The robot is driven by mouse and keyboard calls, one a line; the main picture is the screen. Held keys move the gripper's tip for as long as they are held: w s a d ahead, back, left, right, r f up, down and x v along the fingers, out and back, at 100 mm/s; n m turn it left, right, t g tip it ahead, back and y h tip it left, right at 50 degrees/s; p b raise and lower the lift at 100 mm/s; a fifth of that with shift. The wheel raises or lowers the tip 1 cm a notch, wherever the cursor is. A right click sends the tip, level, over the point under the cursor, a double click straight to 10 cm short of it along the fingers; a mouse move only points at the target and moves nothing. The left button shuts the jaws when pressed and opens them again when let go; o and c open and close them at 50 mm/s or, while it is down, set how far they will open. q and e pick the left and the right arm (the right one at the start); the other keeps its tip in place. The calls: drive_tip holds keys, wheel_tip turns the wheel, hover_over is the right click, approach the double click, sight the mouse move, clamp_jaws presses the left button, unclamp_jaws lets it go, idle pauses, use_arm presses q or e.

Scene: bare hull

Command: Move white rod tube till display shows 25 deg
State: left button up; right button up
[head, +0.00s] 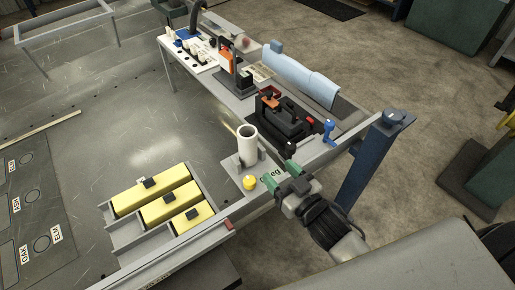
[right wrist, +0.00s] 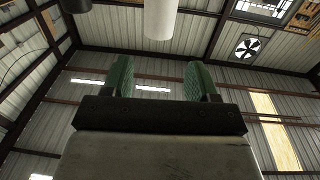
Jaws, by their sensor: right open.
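The white rod tube (head: 247,145) stands roughly upright in a grey bracket at the hull's near edge in the head view. Its lower end also shows at the top of the right wrist view (right wrist: 160,18), beyond and between the fingers. My right gripper (head: 280,174) has green fingertips and is open and empty, right of and below the tube, apart from it. It also shows in the wrist view (right wrist: 160,77). The display text (head: 270,177) ends in "eg"; my gripper partly covers it, so the number cannot be read. My left gripper is not in view.
A yellow knob (head: 249,182) sits just below the tube. Yellow blocks (head: 155,190) lie in grey trays at left. A black case (head: 285,122) and a blue post (head: 372,160) stand to the right. A bench with tools (head: 235,80) is behind.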

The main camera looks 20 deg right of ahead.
sight(253, 143)
drive_tip(key=x, duration=0.9)
drive_tip(key=shift+w, duration=0.3)
drive_tip(key=shift+w+a, duration=0.15)
drive_tip(key=shift+w, duration=0.3)
